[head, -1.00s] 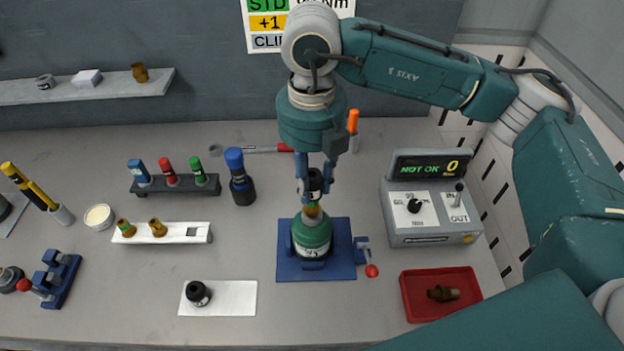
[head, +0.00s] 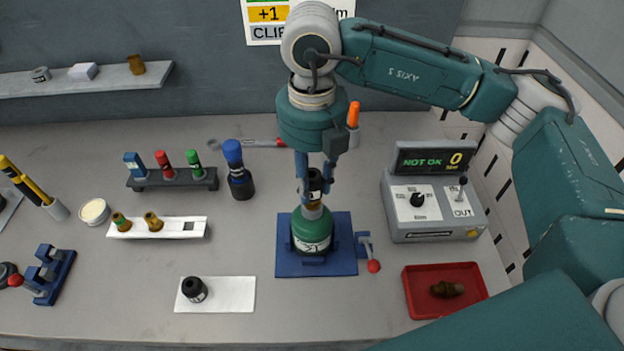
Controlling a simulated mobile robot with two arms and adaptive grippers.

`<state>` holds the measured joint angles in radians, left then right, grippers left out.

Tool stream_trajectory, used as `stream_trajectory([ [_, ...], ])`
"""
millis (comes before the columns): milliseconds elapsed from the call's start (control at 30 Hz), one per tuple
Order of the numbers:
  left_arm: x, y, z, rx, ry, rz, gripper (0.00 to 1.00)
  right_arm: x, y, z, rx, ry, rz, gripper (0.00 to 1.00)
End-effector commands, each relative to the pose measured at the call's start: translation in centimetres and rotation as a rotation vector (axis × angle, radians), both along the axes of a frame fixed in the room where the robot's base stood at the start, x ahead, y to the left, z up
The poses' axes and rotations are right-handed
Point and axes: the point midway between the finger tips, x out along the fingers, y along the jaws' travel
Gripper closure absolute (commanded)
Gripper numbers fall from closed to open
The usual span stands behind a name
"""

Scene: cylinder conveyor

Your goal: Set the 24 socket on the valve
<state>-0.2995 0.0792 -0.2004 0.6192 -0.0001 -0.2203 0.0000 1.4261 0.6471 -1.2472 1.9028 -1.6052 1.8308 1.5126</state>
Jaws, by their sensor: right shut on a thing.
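My right gripper (head: 315,186) comes down from above and is shut on a black socket (head: 315,180). The socket is upright, directly over the brass valve (head: 312,210) on top of the green cylinder (head: 312,232). The socket's lower end meets or nearly meets the valve; I cannot tell how far it is seated. The cylinder stands in a blue clamp base (head: 345,262) with a red-knobbed lever at its right. Another black socket (head: 194,289) stands on the white mat (head: 232,294) at the front. Socket size marks are too small to read. My left gripper is not in view.
A control box (head: 430,215) reading "NOT OK 0" stands at right, with a red tray (head: 480,285) holding a brass part before it. At left are a white valve rack (head: 170,232), a rack of coloured tools (head: 175,184) and a blue bottle-like tool (head: 238,170).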

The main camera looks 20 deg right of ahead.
Motion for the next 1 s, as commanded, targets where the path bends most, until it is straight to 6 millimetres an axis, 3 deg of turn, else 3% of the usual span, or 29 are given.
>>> stream_trajectory([
  [800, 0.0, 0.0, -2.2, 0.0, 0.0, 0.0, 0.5, 0.0, 0.0, -2.2, 0.001, 0.0, 0.0, 1.0],
  [833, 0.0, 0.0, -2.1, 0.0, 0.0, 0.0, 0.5, 0.0, 0.0, -2.1, 0.001, -0.001, 0.0, 0.71],
  [933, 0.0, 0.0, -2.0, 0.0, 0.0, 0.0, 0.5, 0.0, 0.0, -2.0, 0.001, 0.0, 0.0, 0.51],
  [1000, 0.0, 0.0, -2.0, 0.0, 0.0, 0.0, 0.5, 0.0, 0.0, -2.0, 0.001, 0.0, 0.0, 0.51],
])
